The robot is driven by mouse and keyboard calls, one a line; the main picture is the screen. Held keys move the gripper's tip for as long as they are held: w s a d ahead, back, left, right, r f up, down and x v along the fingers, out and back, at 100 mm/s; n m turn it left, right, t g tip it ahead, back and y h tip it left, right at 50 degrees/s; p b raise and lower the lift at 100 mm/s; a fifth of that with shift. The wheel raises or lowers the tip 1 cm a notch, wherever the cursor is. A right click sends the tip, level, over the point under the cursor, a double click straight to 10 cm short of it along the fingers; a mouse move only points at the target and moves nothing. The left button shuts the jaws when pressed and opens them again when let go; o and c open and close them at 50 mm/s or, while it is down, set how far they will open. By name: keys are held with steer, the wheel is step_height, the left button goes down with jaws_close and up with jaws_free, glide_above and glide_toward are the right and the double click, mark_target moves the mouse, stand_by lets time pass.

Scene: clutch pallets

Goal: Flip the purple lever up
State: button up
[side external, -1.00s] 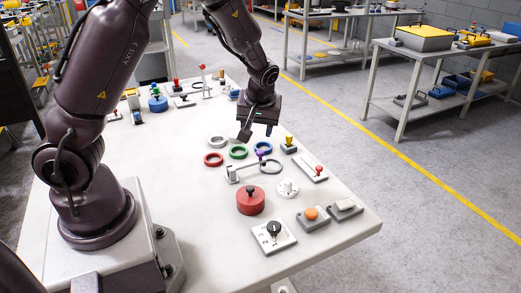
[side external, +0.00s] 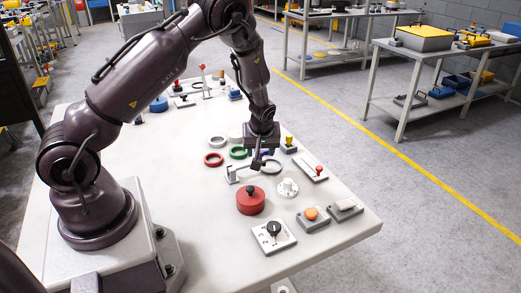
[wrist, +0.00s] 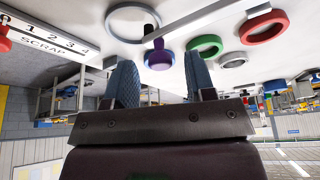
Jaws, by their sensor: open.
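My open gripper (wrist: 160,80) has one blue-grey finger to each side of the knob's line, and the knob appears just beyond the fingertips. I cannot tell whether the knob is between them in depth. In the side view my gripper (side external: 257,163) points down over the lever's place and hides the purple knob. The lever's pale bracket (side external: 236,175) shows to the left of the gripper.
Close by are a grey ring (side external: 276,171), green ring (side external: 237,153), red ring (side external: 213,160) and white ring (side external: 217,142).

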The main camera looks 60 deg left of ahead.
steer(key=shift+a+f, duration=0.1)
steer(key=shift+f, duration=0.2)
jaws_close()
